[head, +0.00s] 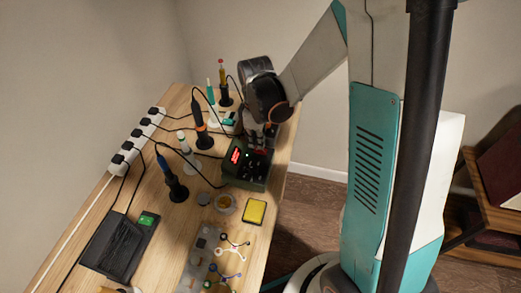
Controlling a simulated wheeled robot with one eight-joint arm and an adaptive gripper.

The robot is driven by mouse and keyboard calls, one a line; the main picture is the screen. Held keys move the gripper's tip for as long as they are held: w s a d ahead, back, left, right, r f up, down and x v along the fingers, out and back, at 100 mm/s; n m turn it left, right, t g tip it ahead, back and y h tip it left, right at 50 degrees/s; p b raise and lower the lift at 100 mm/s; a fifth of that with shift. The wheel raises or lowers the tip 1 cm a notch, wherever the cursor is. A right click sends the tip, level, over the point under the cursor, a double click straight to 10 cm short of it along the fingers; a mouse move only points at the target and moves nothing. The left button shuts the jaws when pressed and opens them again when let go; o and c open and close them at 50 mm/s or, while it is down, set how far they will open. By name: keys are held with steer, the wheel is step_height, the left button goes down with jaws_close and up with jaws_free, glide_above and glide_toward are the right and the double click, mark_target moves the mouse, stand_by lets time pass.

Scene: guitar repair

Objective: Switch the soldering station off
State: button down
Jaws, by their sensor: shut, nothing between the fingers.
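The soldering station (236,172) is a dark green box with a lit red display (236,156), near the right edge of the workbench. My gripper (257,150) is shut and empty, pointing down over the top of the station at its back right. My gripper and wrist hide part of the station's top. I cannot tell whether the fingertips touch it or which control is under them. A soldering iron with a dark handle (197,112) stands in a holder behind and left of the station.
Several other tools stand in holders, including a blue-handled one (163,166). A white power strip (138,142) with plugs lies along the left edge. A black unit with a green display (148,219), a yellow sponge (254,211) and a small round tin (225,203) lie nearer.

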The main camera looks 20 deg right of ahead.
steer(key=shift+f+b, duration=0.65)
steer(key=shift+f, duration=0.15)
stand_by(0.4)
steer(key=shift+r, duration=0.1)
steer(key=shift+r+p, duration=2.5)
steer(key=shift+r, duration=0.95)
steer(key=s+r+m+t, duration=0.7)
steer(key=s+r+m, duration=0.3)
steer(key=s+r, duration=0.5)
steer(key=shift+r+m, duration=0.4)
steer(key=shift+r, duration=0.85)
